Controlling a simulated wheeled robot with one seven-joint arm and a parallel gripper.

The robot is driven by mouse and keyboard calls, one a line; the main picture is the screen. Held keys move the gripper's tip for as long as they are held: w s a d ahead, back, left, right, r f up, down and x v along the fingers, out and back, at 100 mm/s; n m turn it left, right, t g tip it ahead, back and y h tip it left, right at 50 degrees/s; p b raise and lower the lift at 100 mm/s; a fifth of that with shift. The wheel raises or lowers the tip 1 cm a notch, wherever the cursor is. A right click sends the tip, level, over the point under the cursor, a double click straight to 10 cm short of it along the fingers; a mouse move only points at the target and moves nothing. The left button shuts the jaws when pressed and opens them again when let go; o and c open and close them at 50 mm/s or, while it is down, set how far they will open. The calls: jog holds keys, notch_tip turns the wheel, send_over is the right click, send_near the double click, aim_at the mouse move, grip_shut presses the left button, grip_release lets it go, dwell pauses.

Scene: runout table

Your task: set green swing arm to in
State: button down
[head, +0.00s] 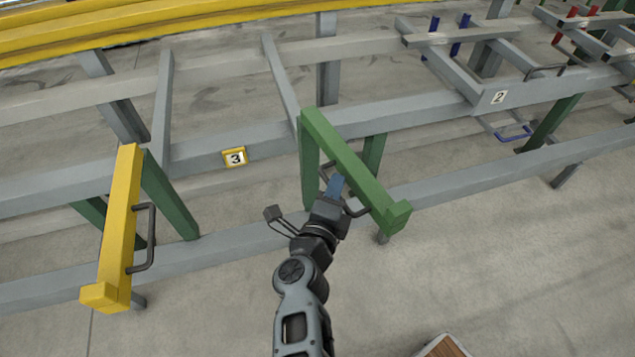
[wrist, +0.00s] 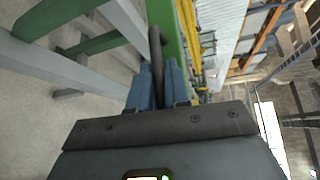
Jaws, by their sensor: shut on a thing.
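The green swing arm (head: 350,165) is a green beam that sticks out from the grey frame toward the lower right, ending in a green block. A dark handle is fixed along its side. My gripper (head: 335,187) is at the left side of this beam, at the handle. In the wrist view the two blue fingers of my gripper (wrist: 158,88) are closed around the dark handle (wrist: 156,50), with the green beam (wrist: 168,28) just beyond it. Part of the handle is hidden by my gripper.
A yellow swing arm (head: 122,225) with a dark handle (head: 148,238) sticks out at the left. A sign with 3 (head: 234,158) is on the grey rail between them. A sign with 2 (head: 499,97) is at the right. Concrete floor (head: 530,270) is open at the lower right.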

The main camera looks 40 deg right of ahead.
aim_at(370, 177)
jog(key=d+n+t+y, duration=0.1)
jog(key=d, duration=0.1)
jog(key=s+d+n+t+y, duration=0.1)
jog(key=d+y, duration=0.1)
jog(key=d, duration=0.1)
jog(key=d+n+t+y, duration=0.1)
jog(key=d+n, duration=0.1)
jog(key=d, duration=0.1)
jog(key=shift+s+t, duration=0.25)
jog(key=shift+t, duration=0.05)
jog(key=w+d+n+y+b, duration=0.5)
jog(key=d+y+b, duration=0.2)
jog(key=d, duration=0.3)
jog(key=w+d+n+y+b, duration=0.6)
jog(key=d+y+b, duration=0.2)
jog(key=d+y, duration=0.1)
jog(key=shift+d+n+t, duration=0.3)
jog(key=shift+d, duration=0.5)
jog(key=c, duration=1.2)
grip_release()
jog(key=shift+s, duration=0.1)
